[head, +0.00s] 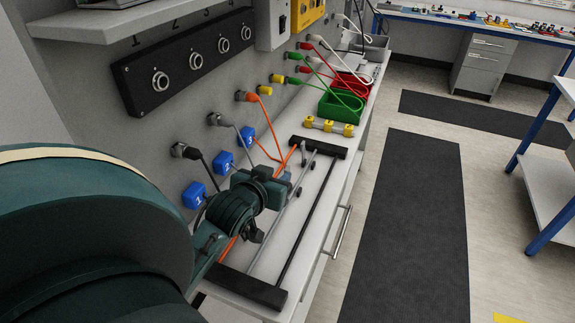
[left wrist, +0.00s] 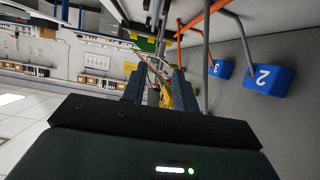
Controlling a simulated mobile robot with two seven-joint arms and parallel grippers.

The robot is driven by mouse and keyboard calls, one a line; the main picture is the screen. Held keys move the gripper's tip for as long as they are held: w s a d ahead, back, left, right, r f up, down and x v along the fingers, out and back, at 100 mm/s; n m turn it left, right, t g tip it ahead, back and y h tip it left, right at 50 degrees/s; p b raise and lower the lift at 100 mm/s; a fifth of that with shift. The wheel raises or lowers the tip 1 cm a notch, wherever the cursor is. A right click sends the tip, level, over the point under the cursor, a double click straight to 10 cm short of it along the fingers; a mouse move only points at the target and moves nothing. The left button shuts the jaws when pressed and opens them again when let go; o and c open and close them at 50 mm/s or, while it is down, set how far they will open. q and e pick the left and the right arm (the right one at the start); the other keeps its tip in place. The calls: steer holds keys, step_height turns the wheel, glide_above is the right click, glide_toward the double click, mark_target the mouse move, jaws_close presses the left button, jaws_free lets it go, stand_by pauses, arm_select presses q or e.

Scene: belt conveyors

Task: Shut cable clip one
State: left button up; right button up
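Blue cable clip one (head: 194,195), marked 1, is on the grey wall panel, low and left of my left gripper (head: 279,181) in the head view. I cannot tell if its lid is open or shut. Clip two (head: 223,162) and clip three (head: 246,136) sit further along the wall. The left wrist view shows clip two (left wrist: 268,78) and clip three (left wrist: 221,69), but not clip one. There my left gripper (left wrist: 159,84) has its fingers apart, with no object clearly held. A black cable (head: 199,158) runs down from the wall near clip one. My right gripper is not in view.
A grey cable and an orange cable (head: 272,122) hang near the gripper. A black-ended frame (head: 254,288) lies on the bench below. Yellow connectors (head: 330,126), a green bin (head: 340,108) and a red bin (head: 352,86) stand further back.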

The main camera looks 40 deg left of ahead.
mark_target(287, 168)
arm_select(q)
steer(key=x, duration=0.7)
steer(key=shift+w, duration=0.1)
steer(key=shift+c, duration=0.6)
jaws_close()
